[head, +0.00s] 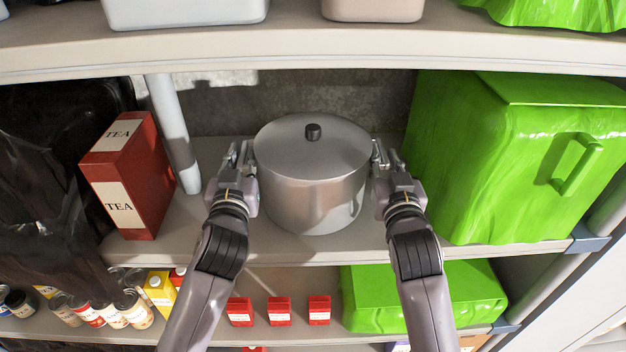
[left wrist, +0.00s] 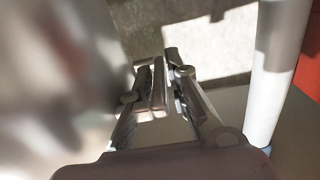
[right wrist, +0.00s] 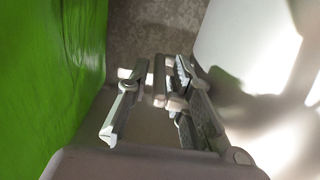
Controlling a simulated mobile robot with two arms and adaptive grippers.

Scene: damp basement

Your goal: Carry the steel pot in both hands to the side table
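The steel pot (head: 311,190) stands upright on the middle shelf with its lid on; the lid has a black knob (head: 313,132). My left gripper (head: 239,158) is at the pot's left side handle. In the left wrist view its fingers (left wrist: 158,85) are close together on the handle, with the blurred pot wall at left. My right gripper (head: 387,158) is at the right side handle. In the right wrist view its fingers (right wrist: 160,82) close around the handle, with the bright pot wall at right. The side table is not in view.
A red tea box (head: 130,180) and a pale post (head: 172,130) stand left of the pot. A large green case (head: 510,160) is close on the right. An upper shelf (head: 300,50) overhangs. Small red boxes (head: 280,310) and cans (head: 132,308) sit on the lower shelf.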

